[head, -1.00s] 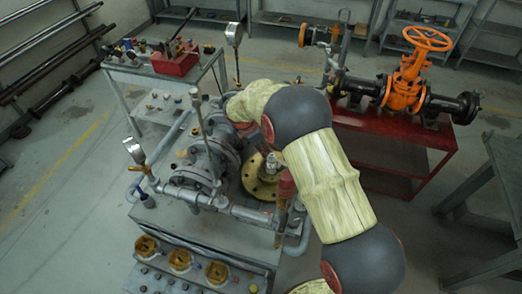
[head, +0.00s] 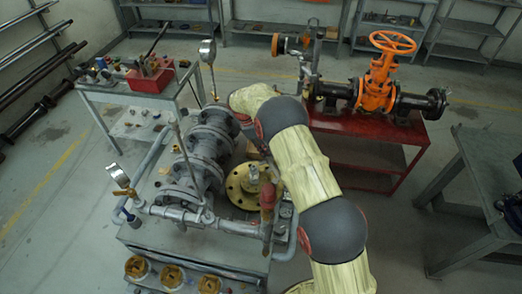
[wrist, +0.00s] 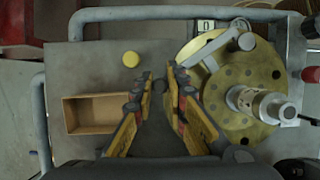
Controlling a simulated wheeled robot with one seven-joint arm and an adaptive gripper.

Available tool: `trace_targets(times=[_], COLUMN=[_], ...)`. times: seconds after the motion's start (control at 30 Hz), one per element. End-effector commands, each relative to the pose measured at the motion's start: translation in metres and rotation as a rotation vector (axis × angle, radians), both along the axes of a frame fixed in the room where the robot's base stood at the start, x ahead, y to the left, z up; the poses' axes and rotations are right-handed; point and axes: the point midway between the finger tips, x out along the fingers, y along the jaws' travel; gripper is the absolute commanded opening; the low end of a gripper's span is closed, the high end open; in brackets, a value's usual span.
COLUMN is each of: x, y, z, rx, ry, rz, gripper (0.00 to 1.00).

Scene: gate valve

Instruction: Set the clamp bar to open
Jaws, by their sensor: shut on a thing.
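The clamp bar (wrist: 228,49) is a grey bar with a round pivot end, lying across the upper left of a round brass flange (wrist: 256,70) in the wrist view. Its lower left end runs to the right finger of my gripper (wrist: 160,72). My gripper is shut on the bar's end, with its fingertips a little apart; the contact is mostly hidden. A small plate marked "0" (wrist: 206,25) sits just above the bar. In the head view the brass flange (head: 238,196) shows beside my arm, which hides my gripper; the bar cannot be made out there.
In the wrist view, a tan open box (wrist: 97,97) and a yellow round cap (wrist: 131,59) are left of my gripper. A grey rail (wrist: 130,14) runs along the top edge. A silver fitting (wrist: 262,103) stands on the flange. Grey pipework (head: 190,165) stands left of the flange.

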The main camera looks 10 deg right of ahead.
Motion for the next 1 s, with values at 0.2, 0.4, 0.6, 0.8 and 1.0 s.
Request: trace_targets(times=[0.2,0.4,0.6,0.8,1.0], x=[0.0018,0.0020,0.0020,0.0014,0.0009], y=[-0.0049,-0.0054,-0.0052,-0.0053,-0.0051], z=[0.0016,0.0017,0.0019,0.0012,0.0010], rx=[0.001,0.001,0.001,0.001,0.000], ry=[-0.005,-0.005,-0.005,-0.004,-0.002], rz=[-0.033,-0.037,-0.037,-0.037,-0.036], gripper=[0.00,0.00,0.15,0.22,0.22])
